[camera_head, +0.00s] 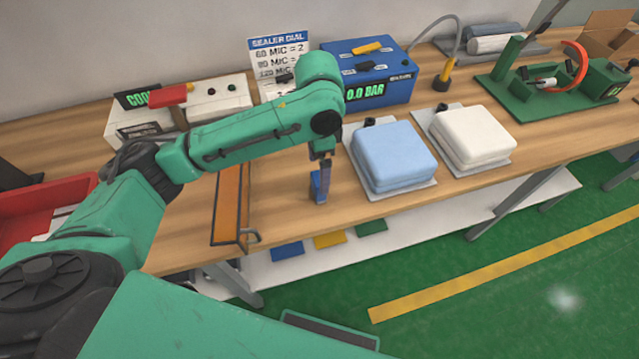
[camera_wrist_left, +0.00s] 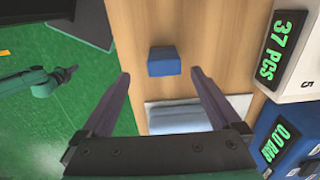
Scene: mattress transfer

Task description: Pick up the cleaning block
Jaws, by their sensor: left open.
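The cleaning block, a small blue block (camera_wrist_left: 163,60), lies on the wooden table. In the head view it shows as a blue patch (camera_head: 314,187) partly hidden behind the fingers of my left gripper (camera_head: 323,192). My left gripper points down at the table, left of the light blue folded pad. In the left wrist view my left gripper (camera_wrist_left: 160,73) is open, with one finger on each side and nothing between them. The block appears just beyond the fingertips, roughly centred between them.
The light blue pad (camera_head: 394,155) and a white pad (camera_head: 472,138) lie on grey plates to the right. An orange frame (camera_head: 228,203) lies left. The blue pressure device (camera_head: 370,72) and a white box (camera_head: 205,112) stand behind. A red bin (camera_head: 45,212) stands at far left.

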